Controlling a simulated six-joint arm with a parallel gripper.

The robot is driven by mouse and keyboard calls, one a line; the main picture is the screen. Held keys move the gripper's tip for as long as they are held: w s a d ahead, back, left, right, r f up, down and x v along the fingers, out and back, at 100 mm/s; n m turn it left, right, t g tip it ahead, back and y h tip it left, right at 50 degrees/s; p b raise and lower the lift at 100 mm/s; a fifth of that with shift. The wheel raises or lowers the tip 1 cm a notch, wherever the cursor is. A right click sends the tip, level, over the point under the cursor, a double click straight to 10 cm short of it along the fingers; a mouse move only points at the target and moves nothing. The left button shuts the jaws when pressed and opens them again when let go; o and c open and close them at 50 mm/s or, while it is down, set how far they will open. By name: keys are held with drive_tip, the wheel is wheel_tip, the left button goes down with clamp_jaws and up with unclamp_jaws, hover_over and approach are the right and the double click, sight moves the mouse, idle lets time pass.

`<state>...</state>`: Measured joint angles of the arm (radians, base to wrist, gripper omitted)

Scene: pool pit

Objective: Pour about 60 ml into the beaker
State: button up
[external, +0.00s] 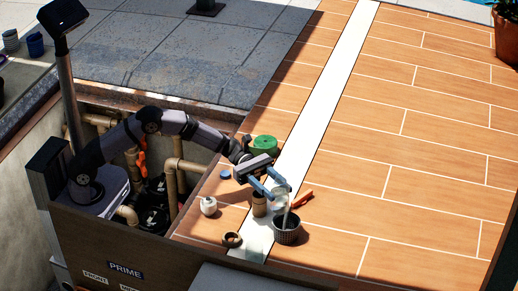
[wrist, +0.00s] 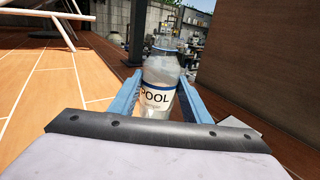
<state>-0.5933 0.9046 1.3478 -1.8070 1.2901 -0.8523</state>
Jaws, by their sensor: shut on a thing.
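My gripper (external: 272,191) is shut on a clear bottle (external: 281,191), with its blue fingers on either side of it. In the wrist view the bottle (wrist: 160,84) has a white label reading POOL and stands between the fingers (wrist: 163,102). In the external view the bottle is above a dark ribbed cup (external: 286,235) on the tiled deck. A pale streak runs from below the bottle to the cup's mouth; I cannot tell whether it is liquid. No marked beaker is clearly recognisable, and the level inside the cup cannot be read.
A brown jar (external: 259,206) stands close left of the cup. A white pot (external: 208,206), brown ring (external: 231,240), blue cap (external: 225,174), green round thing (external: 264,145) and orange object (external: 302,198) are nearby. An open pit with pipes (external: 176,170) lies left. The deck is clear to the right.

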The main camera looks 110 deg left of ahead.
drive_tip(key=shift+w+d+r+m+g+h+p, duration=0.15)
drive_tip(key=shift+d+m+g+h+p, duration=0.15)
drive_tip(key=shift+d, duration=0.6)
drive_tip(key=shift+w+d+f+m+g+h+p, duration=0.1)
drive_tip(key=shift+d+m+g+h+p, duration=0.15)
drive_tip(key=shift+d, duration=0.65)
drive_tip(key=shift+r, duration=0.1)
drive_tip(key=shift+s+d+f+m+g+y+b, duration=0.25)
drive_tip(key=shift+m+y+b, duration=0.55)
drive_tip(key=shift+m, duration=1.2)
drive_tip(key=shift+s+d+f+m+t+y+b, duration=0.1)
drive_tip(key=shift+d+f+m+y+b, duration=0.3)
drive_tip(key=shift+m+b, duration=1.15)
drive_tip(key=shift+s+d+f+m+g+y+b, duration=0.15)
drive_tip(key=shift+d+m+y+b, duration=0.45)
drive_tip(key=shift+m, duration=1.9)
